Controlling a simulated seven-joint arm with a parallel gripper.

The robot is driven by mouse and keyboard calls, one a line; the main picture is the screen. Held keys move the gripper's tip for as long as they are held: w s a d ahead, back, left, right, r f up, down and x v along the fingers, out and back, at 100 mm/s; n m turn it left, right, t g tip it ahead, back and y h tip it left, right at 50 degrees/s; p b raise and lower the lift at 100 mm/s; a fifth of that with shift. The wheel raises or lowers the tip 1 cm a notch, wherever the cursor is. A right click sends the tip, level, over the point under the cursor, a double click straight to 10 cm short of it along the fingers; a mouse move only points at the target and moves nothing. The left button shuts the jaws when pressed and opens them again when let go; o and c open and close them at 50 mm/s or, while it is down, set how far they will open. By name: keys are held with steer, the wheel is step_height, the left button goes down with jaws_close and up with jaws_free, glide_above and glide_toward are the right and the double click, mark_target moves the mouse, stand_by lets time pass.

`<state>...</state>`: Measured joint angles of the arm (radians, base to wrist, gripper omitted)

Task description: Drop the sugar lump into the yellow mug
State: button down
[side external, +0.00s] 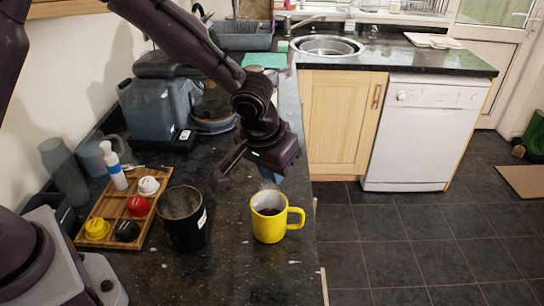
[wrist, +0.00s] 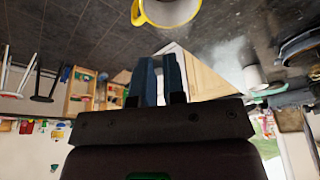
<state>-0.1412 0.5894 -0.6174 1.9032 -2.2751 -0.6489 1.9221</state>
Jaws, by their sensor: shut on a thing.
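The yellow mug (side external: 268,229) stands upright on the dark granite worktop near its right edge, handle to the right, with dark liquid inside. Part of it shows at the top of the wrist view (wrist: 168,8). My gripper (side external: 272,178) is above and slightly behind the mug, apart from its rim. In the wrist view its two blue fingers (wrist: 161,78) are close together with a narrow gap.
A black cup (side external: 184,228) stands left of the mug. A wooden tray (side external: 98,207) holds several coloured lidded pots and a white-blue bottle (side external: 114,168). A coffee machine (side external: 157,105) stands behind. The worktop edge drops to the floor right of the mug.

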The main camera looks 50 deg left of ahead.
steer(key=shift+f, duration=1.35)
steer(key=c, duration=1.1)
jaws_free()
steer(key=v, duration=1.3)
